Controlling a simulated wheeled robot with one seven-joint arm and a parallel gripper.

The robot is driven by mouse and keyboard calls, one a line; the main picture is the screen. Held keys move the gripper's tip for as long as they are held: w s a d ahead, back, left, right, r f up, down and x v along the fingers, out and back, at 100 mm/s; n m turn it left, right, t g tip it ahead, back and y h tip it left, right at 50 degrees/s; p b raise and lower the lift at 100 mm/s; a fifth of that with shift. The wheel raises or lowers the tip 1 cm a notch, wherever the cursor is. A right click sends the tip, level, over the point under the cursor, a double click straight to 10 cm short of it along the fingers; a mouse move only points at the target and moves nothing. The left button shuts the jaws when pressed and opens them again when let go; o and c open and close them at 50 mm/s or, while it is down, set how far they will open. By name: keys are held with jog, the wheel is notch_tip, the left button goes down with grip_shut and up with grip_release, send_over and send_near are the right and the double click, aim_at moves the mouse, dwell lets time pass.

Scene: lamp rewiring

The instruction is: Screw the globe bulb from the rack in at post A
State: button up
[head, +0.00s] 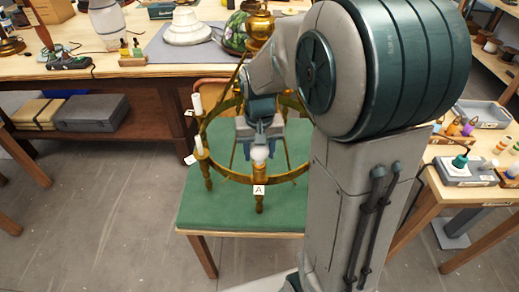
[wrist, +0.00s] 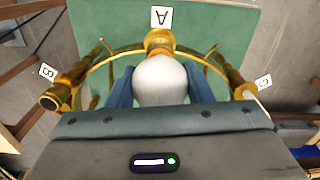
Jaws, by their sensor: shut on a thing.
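A white globe bulb (wrist: 160,80) sits between the two blue fingers of my gripper (wrist: 153,88) in the wrist view. In the head view the bulb (head: 260,153) is just above the post (head: 259,176) with the label A (head: 259,190). In the wrist view the bulb lines up with the brass post A (wrist: 159,40). My gripper (head: 259,143) is shut on the bulb, pointing down. The bulb's base is hidden, so I cannot tell whether it is seated in the socket. The brass ring lamp (head: 216,172) stands on a green-topped table (head: 225,215).
Other posts with white candle sleeves (head: 197,105) rise at the ring's left. A workbench (head: 140,68) with a white lamp base (head: 187,28) is behind. A side table at right holds a grey tester box (head: 465,172) and a rack of coloured bulbs (head: 460,128).

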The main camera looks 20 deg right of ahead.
jog(key=m, duration=0.3)
jog(key=shift+m, duration=0.4)
jog(key=o, duration=1.1)
